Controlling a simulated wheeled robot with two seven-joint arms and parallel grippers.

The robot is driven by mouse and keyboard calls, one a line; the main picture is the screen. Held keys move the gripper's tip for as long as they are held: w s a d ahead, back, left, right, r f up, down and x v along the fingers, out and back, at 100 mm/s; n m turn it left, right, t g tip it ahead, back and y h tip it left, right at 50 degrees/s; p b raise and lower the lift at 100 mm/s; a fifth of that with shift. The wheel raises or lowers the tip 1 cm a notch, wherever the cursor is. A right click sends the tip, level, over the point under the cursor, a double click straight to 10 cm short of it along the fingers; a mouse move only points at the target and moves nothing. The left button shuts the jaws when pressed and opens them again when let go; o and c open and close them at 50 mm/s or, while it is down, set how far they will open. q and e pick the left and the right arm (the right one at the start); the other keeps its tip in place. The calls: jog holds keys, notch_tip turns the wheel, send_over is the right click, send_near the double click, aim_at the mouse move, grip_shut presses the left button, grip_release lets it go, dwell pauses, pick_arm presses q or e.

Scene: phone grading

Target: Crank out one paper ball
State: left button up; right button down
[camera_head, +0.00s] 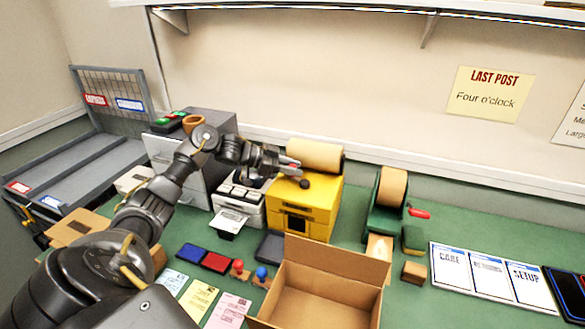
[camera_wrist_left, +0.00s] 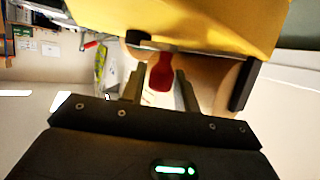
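The yellow machine (camera_head: 300,212) stands at the back of the green bench, with a roll of brown paper (camera_head: 315,154) on top and a dark slot in its front. A red crank handle (camera_wrist_left: 160,74) shows in the left wrist view below the yellow body. My left gripper (camera_head: 284,166) is at the machine's upper left side in the head view. In the left wrist view its two fingers (camera_wrist_left: 161,85) stand apart, with the red handle between them and narrow gaps beside it. I see no paper ball. My right gripper is not in view.
An open cardboard box (camera_head: 325,292) stands in front of the machine. A green tape dispenser (camera_head: 386,212) with a red handle is to its right. A white keyed device (camera_head: 239,200) sits close on its left. Cards, pads and stamps lie in front.

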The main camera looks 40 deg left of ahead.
pick_arm(q)
jog(key=shift+o, duration=1.1)
jog(key=shift+s, duration=0.1)
